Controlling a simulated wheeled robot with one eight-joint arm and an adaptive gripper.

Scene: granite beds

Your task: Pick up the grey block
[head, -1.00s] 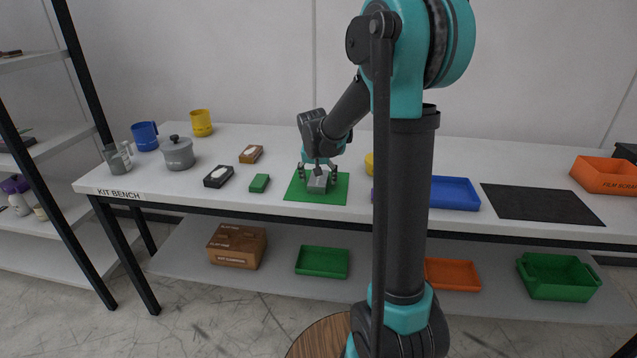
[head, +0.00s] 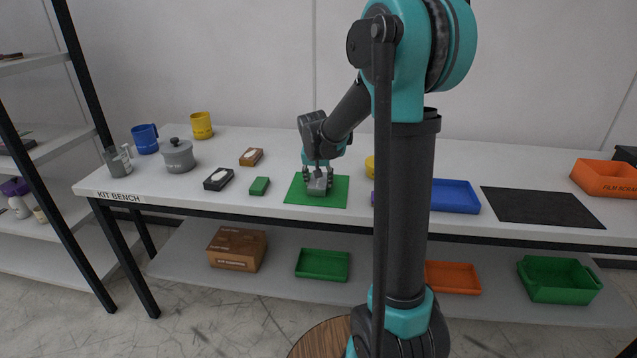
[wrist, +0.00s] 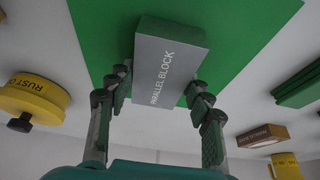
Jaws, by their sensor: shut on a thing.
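The grey block (head: 319,184) is on the green mat (head: 336,192) on the bench, in the head view. In the wrist view the block (wrist: 166,62) shows the words "PARALLEL BLOCK" on its face, with the green mat (wrist: 100,22) behind it. My gripper (head: 317,178) is shut on the block, a finger on each side of it. In the wrist view the gripper (wrist: 157,90) fingers touch the block's two sides. I cannot tell whether the block is clear of the mat.
A green block (head: 259,186) and a dark box (head: 218,179) lie left of the mat. A grey pot (head: 178,156) and mugs stand farther left. A blue tray (head: 455,196) is at the right, beyond my arm. A yellow round thing (wrist: 34,98) shows in the wrist view.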

